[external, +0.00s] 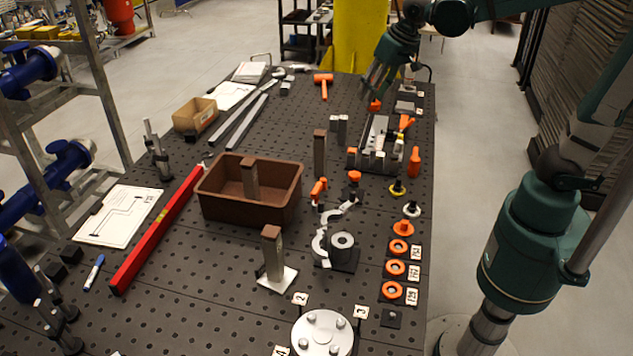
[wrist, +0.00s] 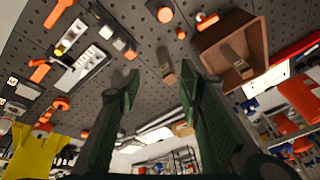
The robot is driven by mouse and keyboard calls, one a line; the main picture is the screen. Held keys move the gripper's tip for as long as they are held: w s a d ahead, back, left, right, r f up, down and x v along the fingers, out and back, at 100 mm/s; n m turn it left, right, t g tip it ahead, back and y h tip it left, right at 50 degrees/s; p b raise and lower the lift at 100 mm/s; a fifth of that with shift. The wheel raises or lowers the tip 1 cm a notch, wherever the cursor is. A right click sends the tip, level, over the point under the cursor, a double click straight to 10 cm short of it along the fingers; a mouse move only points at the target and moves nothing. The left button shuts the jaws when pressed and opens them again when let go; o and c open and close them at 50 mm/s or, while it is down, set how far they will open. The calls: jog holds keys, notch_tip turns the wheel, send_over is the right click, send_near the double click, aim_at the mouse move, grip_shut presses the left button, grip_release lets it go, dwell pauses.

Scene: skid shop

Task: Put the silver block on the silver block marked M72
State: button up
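My gripper (external: 378,82) is raised above the far right part of the bench. In the wrist view my gripper (wrist: 158,88) has its two green fingers spread apart with nothing between them. Grey-silver blocks (external: 404,106) lie low near small tags at the bench's far right edge. Silver-grey blocks also show at the left edge of the wrist view (wrist: 14,108).
A brown bin (external: 213,207) holds a tall block. A fixture (external: 376,138) with clamps and orange-handled tools occupies the right side. A red level (external: 155,232) lies left. Bare perforated bench (external: 285,115) shows around the middle.

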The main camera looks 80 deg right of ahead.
jog(key=s+a+f+n+t, duration=0.3)
jog(key=s+a+n, duration=0.4)
jog(key=s+a, duration=0.6)
jog(key=shift+s+a+n+y, duration=0.2)
jog(key=shift+s+n+y, duration=0.2)
jog(key=shift+s, duration=1.35)
notch_tip(320, 180, down, 10)
jog(key=b, duration=1)
jog(key=shift+f, duration=0.15)
